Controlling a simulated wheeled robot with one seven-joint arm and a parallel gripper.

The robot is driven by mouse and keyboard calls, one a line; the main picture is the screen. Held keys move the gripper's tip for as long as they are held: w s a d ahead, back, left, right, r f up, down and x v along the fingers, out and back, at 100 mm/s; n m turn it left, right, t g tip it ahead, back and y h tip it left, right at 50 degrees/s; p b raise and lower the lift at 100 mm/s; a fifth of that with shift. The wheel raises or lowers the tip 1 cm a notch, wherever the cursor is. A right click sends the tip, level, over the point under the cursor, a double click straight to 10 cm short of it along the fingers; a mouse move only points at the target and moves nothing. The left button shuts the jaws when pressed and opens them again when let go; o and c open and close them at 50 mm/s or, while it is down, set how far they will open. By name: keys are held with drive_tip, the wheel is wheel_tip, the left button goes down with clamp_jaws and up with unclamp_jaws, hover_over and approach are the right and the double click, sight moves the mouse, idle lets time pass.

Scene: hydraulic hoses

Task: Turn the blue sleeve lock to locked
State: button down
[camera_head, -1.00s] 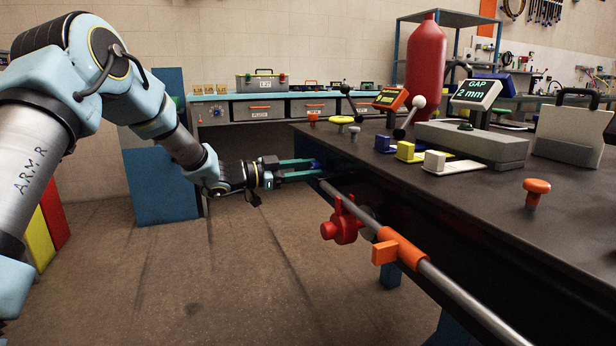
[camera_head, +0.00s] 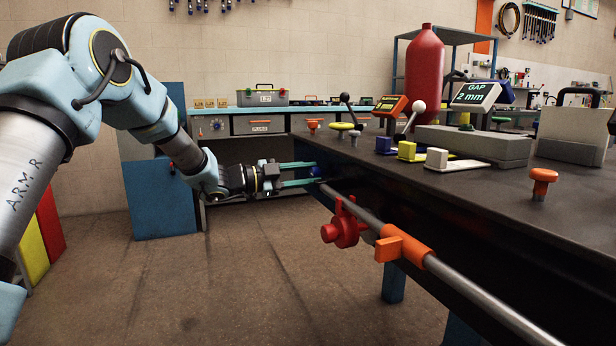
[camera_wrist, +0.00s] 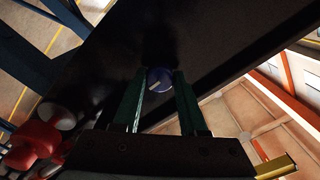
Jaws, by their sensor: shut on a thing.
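The blue sleeve lock (camera_wrist: 158,80) is a small round blue knob with a pale line on its face, on the dark front side of the workbench. In the wrist view the line slants from upper right to lower left. The lock also shows in the head view (camera_head: 315,172), partly hidden by my fingers. My gripper (camera_head: 317,173) reaches in from the left with its green fingers on either side of the lock. In the wrist view the gripper (camera_wrist: 160,76) is shut on the lock, one finger at each side. I see no locked or unlocked marking.
A grey pipe (camera_head: 470,292) runs along the bench front, with a red valve (camera_head: 344,226) and an orange fitting (camera_head: 402,246) near my gripper. Knobs, levers and a gap display (camera_head: 476,94) stand on the bench top (camera_head: 450,184).

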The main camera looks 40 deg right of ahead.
drive_tip(key=shift+c, duration=2.2)
unclamp_jaws()
drive_tip(key=p+v, duration=0.1)
drive_tip(key=v, duration=0.9)
drive_tip(key=shift+w+a, duration=0.15)
drive_tip(key=shift+a, duration=0.25)
